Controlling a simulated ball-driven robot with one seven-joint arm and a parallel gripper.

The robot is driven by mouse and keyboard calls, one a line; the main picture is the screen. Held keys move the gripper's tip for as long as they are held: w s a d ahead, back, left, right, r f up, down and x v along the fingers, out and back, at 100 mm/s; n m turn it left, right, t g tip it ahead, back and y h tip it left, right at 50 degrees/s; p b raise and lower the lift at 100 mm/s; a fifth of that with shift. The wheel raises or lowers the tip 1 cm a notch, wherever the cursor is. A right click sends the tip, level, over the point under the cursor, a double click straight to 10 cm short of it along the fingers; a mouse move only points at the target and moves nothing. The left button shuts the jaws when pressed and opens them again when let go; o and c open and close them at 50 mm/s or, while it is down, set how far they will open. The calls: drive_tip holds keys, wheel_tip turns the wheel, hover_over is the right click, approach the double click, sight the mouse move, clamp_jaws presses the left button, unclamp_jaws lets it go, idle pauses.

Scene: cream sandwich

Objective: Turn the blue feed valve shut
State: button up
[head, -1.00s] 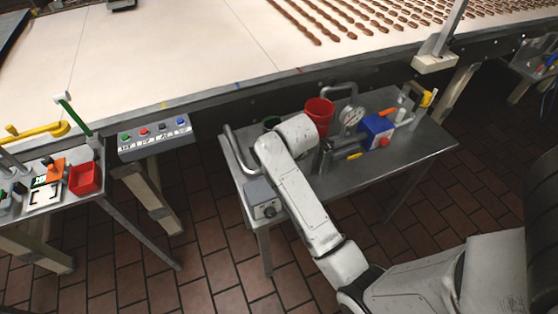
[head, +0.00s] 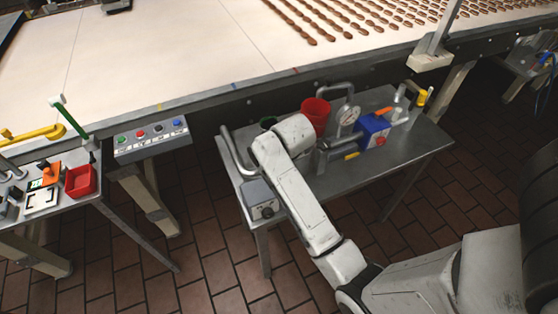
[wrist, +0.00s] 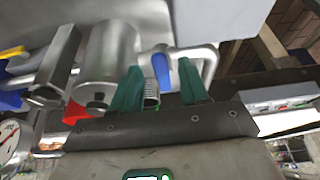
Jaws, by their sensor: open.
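The blue valve handle (wrist: 161,73) shows in the wrist view as a short blue lever beside the bent metal pipe (wrist: 210,62). My gripper (wrist: 160,82) is open, with one green finger on each side of the blue handle's line. The handle lies just past or between the fingertips; I cannot tell whether either finger touches it. A threaded metal piece (wrist: 151,92) shows between the fingers. In the head view my white arm reaches over the metal side table (head: 410,160) and hides the blue handle and my fingers.
The conveyor (head: 180,55) runs behind. A button panel (head: 150,140) is at left.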

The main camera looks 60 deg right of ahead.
drive_tip(key=b+v, duration=0.1)
drive_tip(key=v, duration=0.9)
drive_tip(key=shift+s+r, duration=0.15)
drive_tip(key=shift+r, duration=0.2)
drive_tip(key=shift+a, duration=0.15)
drive_tip(key=s+a+f+n+g+y+b, duration=0.2)
drive_tip(key=s+a+f+n+b, duration=0.2)
drive_tip(key=s+a+f, duration=1)
wheel_tip(320, 180, down, 4)
drive_tip(key=shift+s+r+n+g, duration=0.1)
drive_tip(key=shift+s+n+g, duration=0.2)
drive_tip(key=shift+s+n, duration=0.45)
drive_tip(key=shift+w, duration=0.1)
